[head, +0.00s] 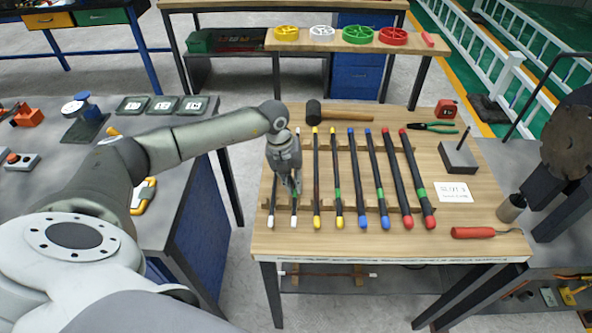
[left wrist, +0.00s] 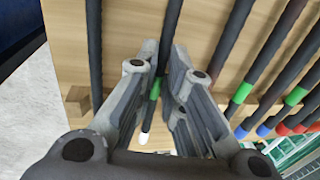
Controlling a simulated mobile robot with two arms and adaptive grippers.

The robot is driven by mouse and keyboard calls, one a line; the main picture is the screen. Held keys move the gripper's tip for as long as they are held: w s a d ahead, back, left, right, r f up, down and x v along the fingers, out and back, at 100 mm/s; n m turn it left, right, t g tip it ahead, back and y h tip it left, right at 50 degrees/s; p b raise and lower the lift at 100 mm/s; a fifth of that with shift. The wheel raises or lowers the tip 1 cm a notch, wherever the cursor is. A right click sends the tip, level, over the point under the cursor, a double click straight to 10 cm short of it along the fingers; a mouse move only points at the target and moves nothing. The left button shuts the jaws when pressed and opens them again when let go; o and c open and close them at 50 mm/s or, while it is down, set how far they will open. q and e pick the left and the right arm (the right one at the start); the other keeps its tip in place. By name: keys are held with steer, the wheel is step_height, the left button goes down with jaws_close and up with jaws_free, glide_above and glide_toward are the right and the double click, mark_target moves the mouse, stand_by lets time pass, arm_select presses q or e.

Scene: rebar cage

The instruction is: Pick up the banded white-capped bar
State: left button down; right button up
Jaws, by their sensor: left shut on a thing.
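The banded white-capped bar is dark, with a white end cap (head: 293,222) toward the table's front. Its green band (left wrist: 155,88) shows between the fingers in the left wrist view. My left gripper (head: 292,188) is over this bar, and the fingers (left wrist: 165,58) are shut on it near the band. The bar lies alongside the others, and I cannot tell whether it is lifted off its supports. A plain white-capped bar (head: 271,208) lies just to its left. The gripper hides part of the held bar in the head view. My right gripper is not in view.
Yellow-, blue- and red-capped bars lie to the right across notched wooden supports, the nearest being a yellow-capped bar (head: 316,190). A mallet (head: 345,117) lies behind. Pliers (head: 432,126), a white card (head: 454,192) and a red-handled tool (head: 473,232) are at the right.

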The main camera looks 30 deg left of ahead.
arm_select(q)
steer(key=shift+w+r, duration=0.1)
steer(key=shift+r, duration=0.2)
step_height(320, 180, up, 2)
steer(key=shift+r+b, duration=0.1)
steer(key=shift+b, duration=0.2)
steer(key=s+d+r, duration=0.1)
steer(key=s+r+b, duration=0.1)
steer(key=r, duration=0.1)
steer(key=s+d+r+b, duration=0.1)
steer(key=r, duration=0.1)
steer(key=shift+s+d+r, duration=0.1)
steer(key=shift+s+d, duration=0.1)
steer(key=shift+d, duration=0.1)
steer(key=s+d+r+b, duration=0.2)
steer(key=s+d+r, duration=0.3)
steer(key=s+d, duration=0.15)
step_height(320, 180, up, 10)
steer(key=s+p, duration=0.1)
steer(key=p, duration=0.5)
steer(key=shift+a, duration=0.25)
steer(key=shift+s, duration=0.1)
